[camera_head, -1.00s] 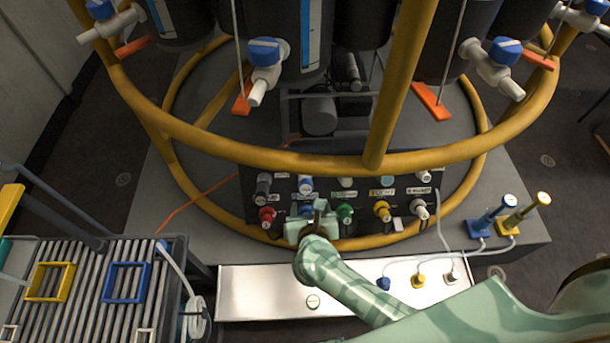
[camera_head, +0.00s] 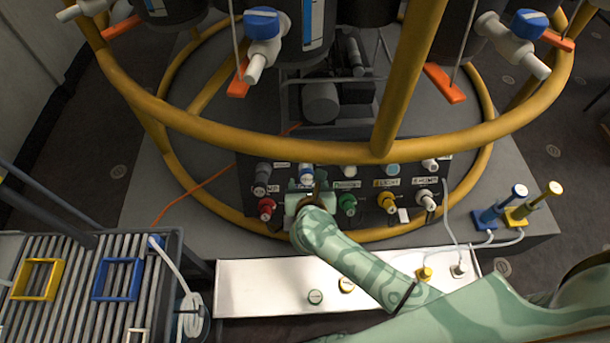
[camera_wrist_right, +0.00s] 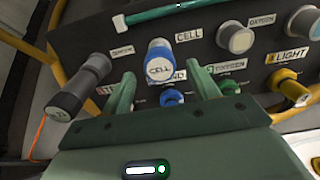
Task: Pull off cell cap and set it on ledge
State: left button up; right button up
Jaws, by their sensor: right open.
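The cell cap (camera_wrist_right: 159,65) is a blue cylinder with a white end marked CELL, seated on the dark panel under the CELL label. It also shows in the head view (camera_head: 306,171), just beyond my right gripper. My right gripper (camera_wrist_right: 161,80) is open, with one green finger on each side of the cap in the wrist view. I cannot tell whether the fingers touch it. In the head view my right gripper (camera_head: 308,189) reaches the panel's front, covering part of the lower row. The pale ledge (camera_head: 255,285) lies below the panel. My left gripper is out of view.
A yellow ring rail (camera_head: 240,152) curves above the panel. A grey cap (camera_wrist_right: 80,88) and an oxygen cap (camera_wrist_right: 236,37) flank the cell cap.

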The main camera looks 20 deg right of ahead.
aim_at(307, 177)
jog(key=shift+b+x, duration=0.45)
jog(key=shift+x, duration=0.55)
jog(key=shift+w+f, duration=0.25)
jog(key=shift+w, duration=0.05)
jog(key=shift+w+d, duration=0.1)
